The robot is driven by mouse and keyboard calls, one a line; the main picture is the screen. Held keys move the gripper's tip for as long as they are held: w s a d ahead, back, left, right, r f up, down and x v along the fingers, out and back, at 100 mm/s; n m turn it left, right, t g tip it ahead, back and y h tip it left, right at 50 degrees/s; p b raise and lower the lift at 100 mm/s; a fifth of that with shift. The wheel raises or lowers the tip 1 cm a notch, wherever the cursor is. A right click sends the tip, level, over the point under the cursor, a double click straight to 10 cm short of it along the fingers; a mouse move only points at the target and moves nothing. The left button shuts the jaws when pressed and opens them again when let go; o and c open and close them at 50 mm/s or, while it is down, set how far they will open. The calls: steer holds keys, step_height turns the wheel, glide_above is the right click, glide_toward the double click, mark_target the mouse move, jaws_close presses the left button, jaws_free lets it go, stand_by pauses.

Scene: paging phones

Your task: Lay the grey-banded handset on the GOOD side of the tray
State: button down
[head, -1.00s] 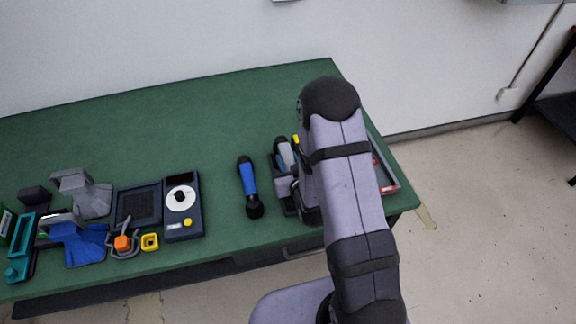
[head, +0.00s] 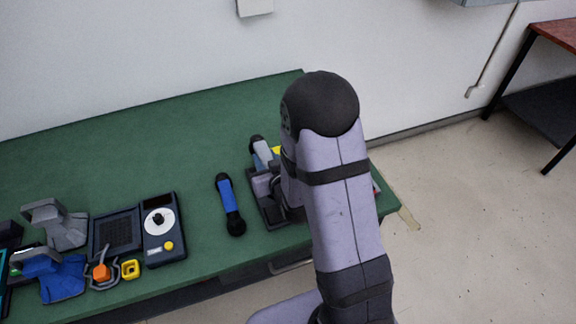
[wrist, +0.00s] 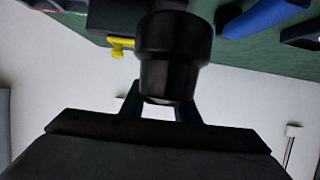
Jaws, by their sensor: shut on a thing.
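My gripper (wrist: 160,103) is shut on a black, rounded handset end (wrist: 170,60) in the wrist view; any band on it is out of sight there. In the head view my own arm hides the gripper. A grey-banded handset (head: 263,151) with a black end shows just left of my arm, above a dark base unit (head: 266,202). I cannot tell whether it touches the unit, or whether it is the one held. Only a sliver of the red-edged tray (head: 376,189) shows right of my arm; its GOOD side is hidden.
A blue handset (head: 230,204) lies left of the dark unit. A yellow piece (head: 277,150) is beside the grey-banded handset. A dial unit (head: 163,229) and several other devices stand at the left. The back of the green table (head: 150,145) is clear.

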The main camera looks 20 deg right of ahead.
steer(key=w+d+r+b, duration=0.15)
steer(key=w+d, duration=0.25)
steer(key=d, duration=0.5)
steer(key=w+d+r+b, duration=0.1)
steer(key=w+d+b, duration=0.2)
steer(key=d, duration=0.6)
steer(key=s+d+f+b, duration=0.1)
steer(key=s+d+f, duration=0.1)
steer(key=s, duration=0.5)
steer(key=shift+s+f, duration=0.15)
steer(key=shift+f, duration=0.75)
steer(key=shift+f, duration=2.85)
steer(key=shift+f, duration=0.1)
steer(key=shift+f+p, duration=0.3)
steer(key=shift+f, duration=1.7)
steer(key=shift+f, duration=0.1)
steer(key=c, duration=1.4)
jaws_free()
